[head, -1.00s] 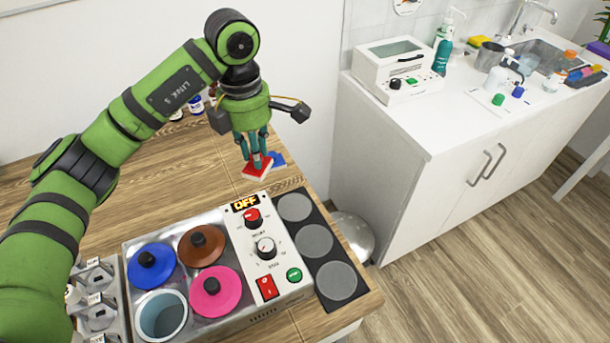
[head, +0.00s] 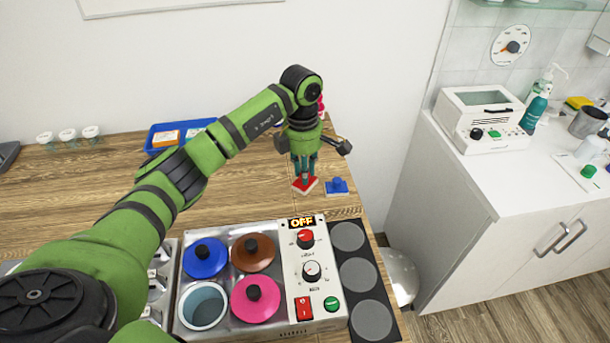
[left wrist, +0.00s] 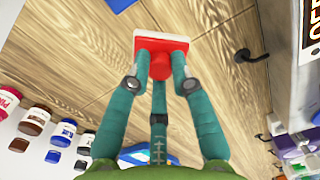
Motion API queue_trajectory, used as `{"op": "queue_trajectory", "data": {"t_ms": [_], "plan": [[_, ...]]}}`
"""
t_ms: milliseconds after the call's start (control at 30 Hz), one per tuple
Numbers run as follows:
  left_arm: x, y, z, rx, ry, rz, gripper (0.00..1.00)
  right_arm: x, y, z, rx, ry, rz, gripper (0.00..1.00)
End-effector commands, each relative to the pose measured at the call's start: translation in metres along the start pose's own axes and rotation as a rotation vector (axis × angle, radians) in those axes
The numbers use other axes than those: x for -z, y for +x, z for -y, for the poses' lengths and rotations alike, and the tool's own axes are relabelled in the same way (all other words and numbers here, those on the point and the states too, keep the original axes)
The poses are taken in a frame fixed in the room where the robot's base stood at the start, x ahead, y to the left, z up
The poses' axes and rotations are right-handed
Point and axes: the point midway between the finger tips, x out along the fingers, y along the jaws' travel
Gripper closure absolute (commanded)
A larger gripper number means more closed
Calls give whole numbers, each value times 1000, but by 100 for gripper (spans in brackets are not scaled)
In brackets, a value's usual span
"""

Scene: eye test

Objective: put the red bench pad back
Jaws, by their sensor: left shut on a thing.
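The red bench pad (head: 305,188) is a small square block with a pale base, near the wooden bench top behind the lidded unit. My left gripper (head: 305,176) points down and is shut on it. In the left wrist view the fingers close around the pad's red knob, and the pad (left wrist: 160,41) shows beyond the fingertips. I cannot tell whether its base touches the bench. A similar blue pad (head: 338,188) lies just to its right, apart from it. My right gripper is not in view.
The unit with colored lids and an OFF display (head: 301,222) stands in front of the pads. A dark strip with grey discs (head: 357,270) lies at its right. A blue tray (head: 165,128) is at the back left. Bare bench lies left of the pad.

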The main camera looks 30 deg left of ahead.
Motion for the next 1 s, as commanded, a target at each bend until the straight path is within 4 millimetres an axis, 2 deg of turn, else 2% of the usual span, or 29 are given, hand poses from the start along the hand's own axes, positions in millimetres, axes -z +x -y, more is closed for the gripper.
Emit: {"op": "queue_trajectory", "data": {"t_ms": [33, 200, 600, 633, 667, 700, 1000], "plan": [[0, 7, 2, 7, 1, -3, 100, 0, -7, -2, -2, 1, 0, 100], [0, 28, 1, 4, 1, -1, 100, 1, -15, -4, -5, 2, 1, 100], [1, 36, 0, 1, 1, -1, 100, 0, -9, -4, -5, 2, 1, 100], [1, 36, 0, 1, 1, -1, 73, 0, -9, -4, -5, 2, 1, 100], [0, 35, 0, 1, 1, 0, 61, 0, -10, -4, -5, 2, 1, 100], [1, 35, 0, 1, 1, -1, 53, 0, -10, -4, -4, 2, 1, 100], [0, 34, 0, 1, 1, -1, 53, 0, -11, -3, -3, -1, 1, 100]]}}
